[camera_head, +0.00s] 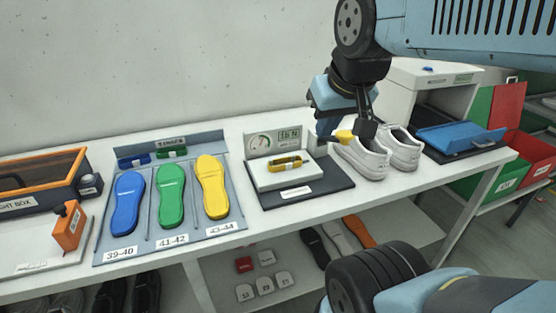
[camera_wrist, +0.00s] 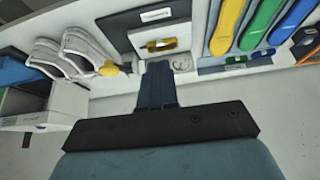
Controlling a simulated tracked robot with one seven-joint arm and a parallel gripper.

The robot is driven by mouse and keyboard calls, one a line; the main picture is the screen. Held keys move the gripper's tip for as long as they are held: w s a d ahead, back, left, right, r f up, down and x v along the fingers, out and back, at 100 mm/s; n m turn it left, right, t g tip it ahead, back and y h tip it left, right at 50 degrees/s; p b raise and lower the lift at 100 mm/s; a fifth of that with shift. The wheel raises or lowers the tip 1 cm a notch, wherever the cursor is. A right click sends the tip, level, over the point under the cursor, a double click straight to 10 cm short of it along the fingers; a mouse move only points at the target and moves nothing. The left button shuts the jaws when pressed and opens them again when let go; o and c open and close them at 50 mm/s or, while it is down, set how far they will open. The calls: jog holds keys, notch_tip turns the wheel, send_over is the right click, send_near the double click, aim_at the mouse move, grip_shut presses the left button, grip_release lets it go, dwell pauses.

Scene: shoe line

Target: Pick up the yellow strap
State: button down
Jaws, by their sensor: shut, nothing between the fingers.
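The yellow strap (camera_head: 286,163) lies flat on the white plate of a small scale (camera_head: 300,178). It also shows in the wrist view (camera_wrist: 160,45), near the top middle. It looks yellow with a darker middle. My gripper (camera_head: 326,130) is shut and empty, above the table beside the scale, to the right of the strap in the head view. In the wrist view the shut fingers (camera_wrist: 158,66) point toward the scale, with the strap apart from them. No part of the strap looks hidden by the gripper.
A pair of white shoes (camera_head: 372,159) stands close to the right of the scale, with a yellow piece (camera_head: 345,136) by them. Left of the scale is a grey tray (camera_head: 190,236) with blue, green and yellow insoles. A blue tray (camera_head: 455,138) is at the right.

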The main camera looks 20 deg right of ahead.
aim_at(278, 161)
dwell(0.3)
